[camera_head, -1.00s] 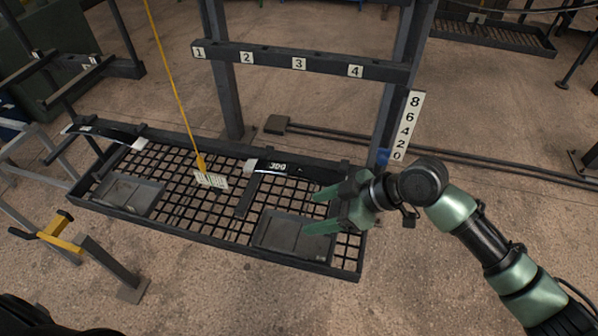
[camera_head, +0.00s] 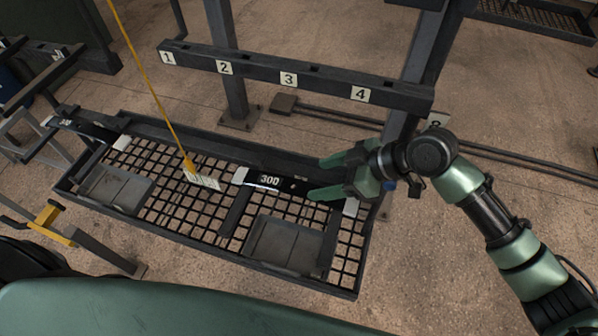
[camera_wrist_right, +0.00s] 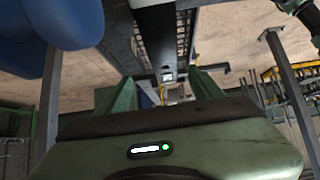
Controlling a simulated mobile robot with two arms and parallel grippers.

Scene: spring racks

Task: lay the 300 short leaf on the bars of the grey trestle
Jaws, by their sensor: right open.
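The 300 short leaf (camera_head: 270,181) is a dark strip with white ends and a "300" label. It lies across the back right of the black mesh rack. My right gripper (camera_head: 316,178) is open, its green fingers pointing left around the leaf's right half; contact cannot be told. In the right wrist view the fingers (camera_wrist_right: 162,88) stand apart, with a dark bar and a small white label beyond. A light grey frame (camera_head: 47,155) at the left edge may be the grey trestle; it is only partly seen. My left gripper is out of view.
A second dark leaf (camera_head: 88,129) lies at the rack's left end. Two grey trays (camera_head: 283,246) (camera_head: 116,188) sit in the mesh rack. A yellow pointer (camera_head: 150,85) hangs over it. A numbered beam (camera_head: 310,82) runs behind. A yellow-topped stand (camera_head: 50,218) is at left.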

